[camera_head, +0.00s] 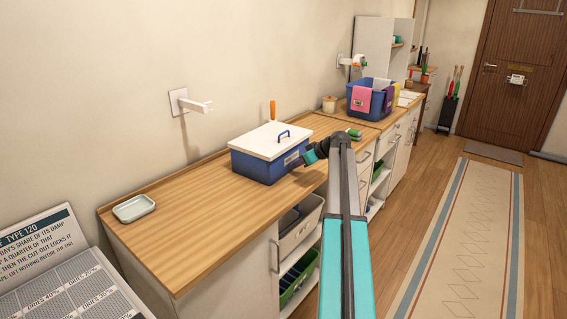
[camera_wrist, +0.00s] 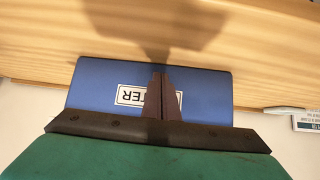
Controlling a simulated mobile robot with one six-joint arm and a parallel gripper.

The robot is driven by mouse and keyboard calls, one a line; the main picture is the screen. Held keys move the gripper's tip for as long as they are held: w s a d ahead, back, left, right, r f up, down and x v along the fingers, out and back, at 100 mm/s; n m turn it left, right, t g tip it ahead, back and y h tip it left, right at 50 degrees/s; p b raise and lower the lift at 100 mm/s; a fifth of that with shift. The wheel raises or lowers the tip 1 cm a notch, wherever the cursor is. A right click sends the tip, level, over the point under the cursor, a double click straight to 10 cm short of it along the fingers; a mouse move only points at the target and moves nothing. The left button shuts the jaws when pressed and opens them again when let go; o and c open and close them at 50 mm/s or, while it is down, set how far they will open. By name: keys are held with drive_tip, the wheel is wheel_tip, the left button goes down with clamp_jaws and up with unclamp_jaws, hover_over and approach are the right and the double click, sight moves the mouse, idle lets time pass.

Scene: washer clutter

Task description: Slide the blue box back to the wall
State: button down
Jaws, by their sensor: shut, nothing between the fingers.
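The blue box (camera_head: 262,167) has a white lid (camera_head: 270,140) with a blue handle and stands upright on the wooden counter (camera_head: 190,203). A strip of bare counter lies between it and the wall (camera_head: 110,90). In the wrist view, the box's blue face (camera_wrist: 95,85) shows a white label ending in "TER". My gripper (camera_head: 302,165) is at the box's front right side. Its fingers (camera_wrist: 161,95) are shut together with nothing between them, in front of the label. I cannot tell whether they touch the box.
An orange-handled tool (camera_head: 272,110) stands behind the box, near the wall. A pale dish (camera_head: 134,208) sits at the counter's left end. A wall bracket (camera_head: 190,103) juts out above. A blue basket with cloths (camera_head: 368,104) stands farther right.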

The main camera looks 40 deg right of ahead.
sight(290, 157)
drive_tip(key=shift+w+a+b, duration=0.3)
drive_tip(key=shift+w+a, duration=0.05)
drive_tip(key=shift+w, duration=1.4)
drive_tip(key=shift+w+a+b, duration=0.25)
drive_tip(key=shift+w+a, duration=0.15)
drive_tip(key=shift+w, duration=1.4)
drive_tip(key=shift+w+a+b, duration=0.3)
drive_tip(key=shift+w+a, duration=0.05)
drive_tip(key=shift+w, duration=1.4)
drive_tip(key=shift+s+d+r, duration=0.25)
drive_tip(key=shift+s+r, duration=0.1)
drive_tip(key=shift+s, duration=0.8)
drive_tip(key=shift+s+d+r, duration=0.2)
drive_tip(key=shift+s+r, duration=0.1)
drive_tip(key=shift+s, duration=0.9)
drive_tip(key=shift+s+d+r, duration=0.25)
drive_tip(key=shift+s+r, duration=0.1)
drive_tip(key=shift+s, duration=0.8)
